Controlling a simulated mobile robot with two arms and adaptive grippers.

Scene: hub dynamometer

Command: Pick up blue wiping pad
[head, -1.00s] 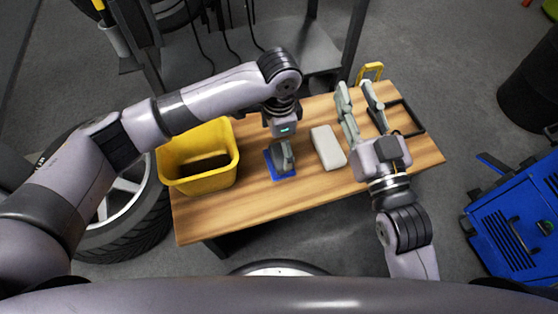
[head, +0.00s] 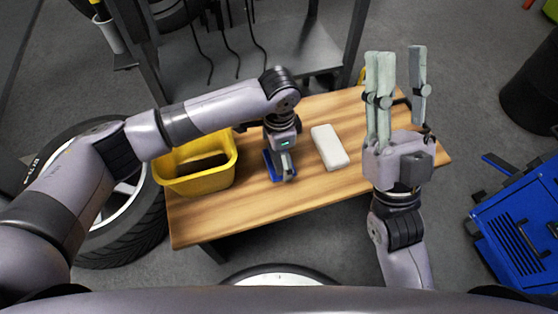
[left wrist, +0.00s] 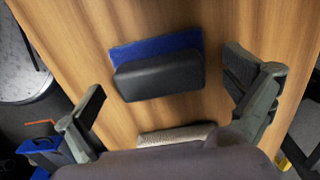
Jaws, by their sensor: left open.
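The blue wiping pad (head: 268,165) lies on the wooden bench, mostly hidden under my left gripper in the head view. In the left wrist view its blue base (left wrist: 158,46) and dark grip block (left wrist: 158,77) show clearly between and beyond the fingers. My left gripper (head: 286,172) points down over the pad. Its fingers (left wrist: 168,102) are spread wide, one on each side, with nothing between them that I can see being touched. My right gripper (head: 398,75) is open and empty, raised over the bench's right end.
A yellow bin (head: 200,181) stands on the bench left of the pad. A pale block (head: 329,147) lies close to its right. The front strip of the wooden bench (head: 225,220) is bare. A blue machine (head: 515,240) stands on the floor at right.

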